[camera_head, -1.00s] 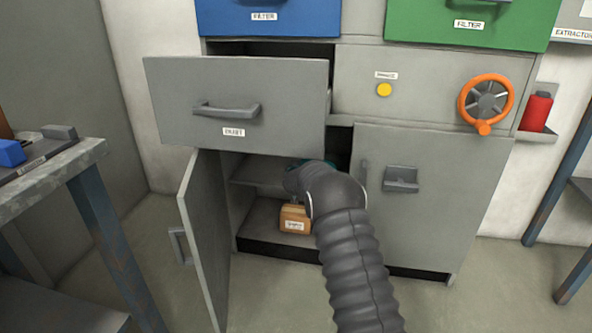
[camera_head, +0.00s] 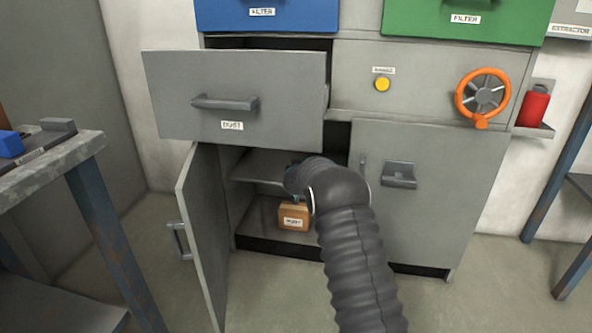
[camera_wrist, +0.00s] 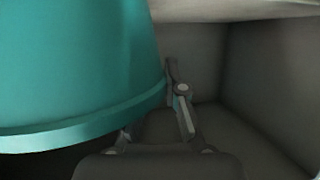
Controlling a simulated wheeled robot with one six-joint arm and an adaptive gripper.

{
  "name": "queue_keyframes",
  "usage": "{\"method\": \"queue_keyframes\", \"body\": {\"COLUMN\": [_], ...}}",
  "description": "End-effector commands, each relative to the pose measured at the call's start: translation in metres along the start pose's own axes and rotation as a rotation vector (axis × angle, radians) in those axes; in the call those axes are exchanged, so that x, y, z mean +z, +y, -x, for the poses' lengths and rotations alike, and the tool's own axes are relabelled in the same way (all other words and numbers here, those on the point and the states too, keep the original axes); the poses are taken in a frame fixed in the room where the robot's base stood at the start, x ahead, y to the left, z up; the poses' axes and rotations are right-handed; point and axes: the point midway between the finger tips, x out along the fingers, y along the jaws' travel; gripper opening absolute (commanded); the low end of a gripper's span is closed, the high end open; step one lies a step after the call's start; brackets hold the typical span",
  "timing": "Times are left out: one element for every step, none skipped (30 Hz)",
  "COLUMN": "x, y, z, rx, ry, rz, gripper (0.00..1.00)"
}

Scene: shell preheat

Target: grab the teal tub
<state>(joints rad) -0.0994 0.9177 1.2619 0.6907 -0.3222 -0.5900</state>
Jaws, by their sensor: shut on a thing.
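The teal tub (camera_wrist: 75,70) fills the left of the wrist view, close to the camera, with its lower rim showing. My gripper (camera_wrist: 165,115) is shut on the tub; one finger shows at the tub's right side and the other is mostly hidden. In the head view my arm's end reaches into the open lower left compartment.
The cabinet door (camera_head: 203,240) stands open at the left. The pulled-out drawer (camera_head: 235,95) hangs over the opening. A shelf (camera_head: 258,166) spans the compartment, with a brown labelled box (camera_head: 293,217) below. A closed right door (camera_head: 425,205) flanks the opening.

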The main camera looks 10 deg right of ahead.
Motion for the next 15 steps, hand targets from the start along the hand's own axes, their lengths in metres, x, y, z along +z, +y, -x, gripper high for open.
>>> {"method": "queue_keyframes", "body": {"x": [0.0007,0.0007,0.0007,0.0007,0.0007,0.0006,0.0006,0.0006,0.0005,0.0005,0.0005,0.0005,0.0004,0.0003,0.0003], "y": [0.0001,0.0001,0.0001,0.0,0.0,0.0,0.0,0.0,0.0,-0.0001,-0.0001,-0.0001,-0.0001,-0.0001,-0.0001], "z": [-0.0001,-0.0001,-0.0001,-0.0001,-0.0001,-0.0001,-0.0001,-0.0001,-0.0001,-0.0001,-0.0001,-0.0001,0.0,0.0002,0.001], "rx": [0.0,0.0,0.0,0.0,0.0,0.0,0.0,0.0,0.0,0.0,0.0,0.0,0.0,0.0,0.0], "ry": [-0.001,-0.001,-0.001,-0.001,-0.001,-0.001,-0.001,-0.001,-0.001,-0.001,-0.001,-0.001,-0.001,-0.001,-0.001], "rz": [-0.001,-0.001,-0.001,-0.001,-0.001,-0.001,-0.001,-0.001,0.0,0.0,0.0,0.0,0.0,0.0,0.0], "gripper": [0.0,0.12,0.22,0.3,0.37,0.39,0.39,0.39,0.39,0.39,0.39,0.39,0.39,0.39,0.39]}}
